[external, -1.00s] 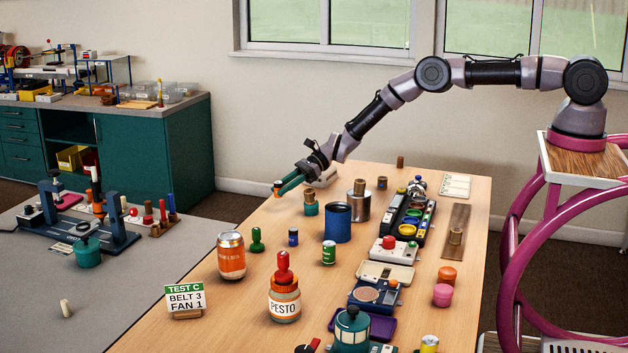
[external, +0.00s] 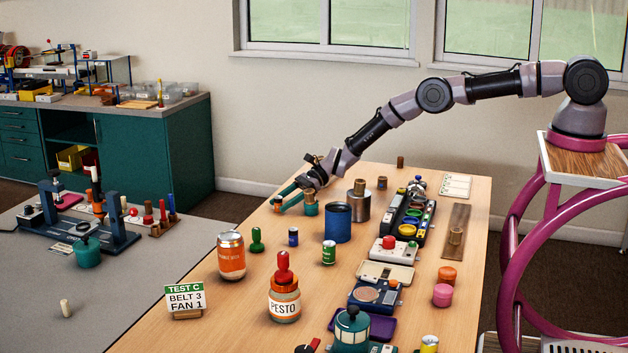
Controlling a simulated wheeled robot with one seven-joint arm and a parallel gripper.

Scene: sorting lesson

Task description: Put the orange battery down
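My gripper (external: 278,203) with its teal fingers reaches down and left, low over the far left edge of the wooden table. A small orange thing, the orange battery (external: 276,200), shows at the fingertips, and the fingers look shut on it. Most of the battery is hidden by the fingers, and I cannot tell whether its lower end touches the table. A teal pot with a brown top (external: 310,205) stands just right of the fingers.
A green pawn-shaped piece (external: 257,240), a small blue can (external: 293,237) and an orange can (external: 231,257) stand nearer. The wooden table (external: 200,285) is bare between several things.

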